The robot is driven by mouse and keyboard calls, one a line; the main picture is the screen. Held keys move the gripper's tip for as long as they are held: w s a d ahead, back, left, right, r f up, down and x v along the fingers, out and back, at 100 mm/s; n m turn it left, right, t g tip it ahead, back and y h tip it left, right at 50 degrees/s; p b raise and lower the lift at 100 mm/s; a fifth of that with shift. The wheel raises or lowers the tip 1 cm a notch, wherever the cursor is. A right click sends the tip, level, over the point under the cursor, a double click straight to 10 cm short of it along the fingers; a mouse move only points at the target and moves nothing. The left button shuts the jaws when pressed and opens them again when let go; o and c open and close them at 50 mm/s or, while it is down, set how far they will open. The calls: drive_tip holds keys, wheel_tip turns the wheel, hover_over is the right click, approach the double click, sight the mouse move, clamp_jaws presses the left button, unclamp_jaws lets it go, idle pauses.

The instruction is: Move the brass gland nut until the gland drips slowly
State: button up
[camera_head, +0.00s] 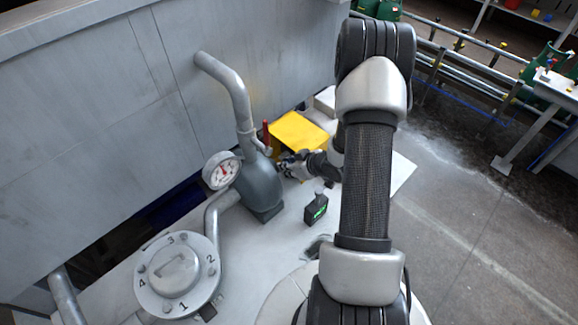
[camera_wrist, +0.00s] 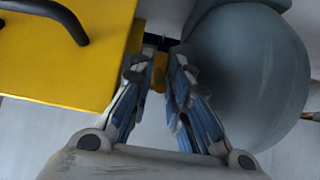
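A small brass-coloured piece (camera_wrist: 160,72), possibly the gland nut, shows between my fingertips in the wrist view. The gland itself and any drip cannot be made out. My gripper (camera_wrist: 160,68) has its fingers drawn close together, one on each side of this piece; whether they touch it cannot be told. In the head view my gripper (camera_head: 284,164) is beside the grey rounded pump body (camera_head: 262,188), on its right. The pump body (camera_wrist: 250,75) fills the right of the wrist view. In the head view the brass piece is not clear.
A yellow box (camera_head: 300,131) stands just behind my gripper. A pipe with a red handle (camera_head: 266,135) rises above the pump body. A pressure gauge (camera_head: 222,170) is on its left. A small device with a green display (camera_head: 317,207) and a numbered flange (camera_head: 178,275) are nearer.

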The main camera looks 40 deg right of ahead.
clamp_jaws()
drive_tip(key=shift+f, duration=0.1)
drive_tip(key=shift+s+f+t+b, duration=0.1)
drive_tip(key=shift+f+t+b, duration=0.25)
drive_tip(key=shift+b, duration=0.6)
drive_tip(key=shift+s+f+t+b, duration=0.15)
drive_tip(key=shift+t+b, duration=0.2)
drive_tip(key=shift+b, duration=0.4)
drive_tip(key=shift+o, duration=0.8)
unclamp_jaws()
drive_tip(key=shift+d, duration=0.1)
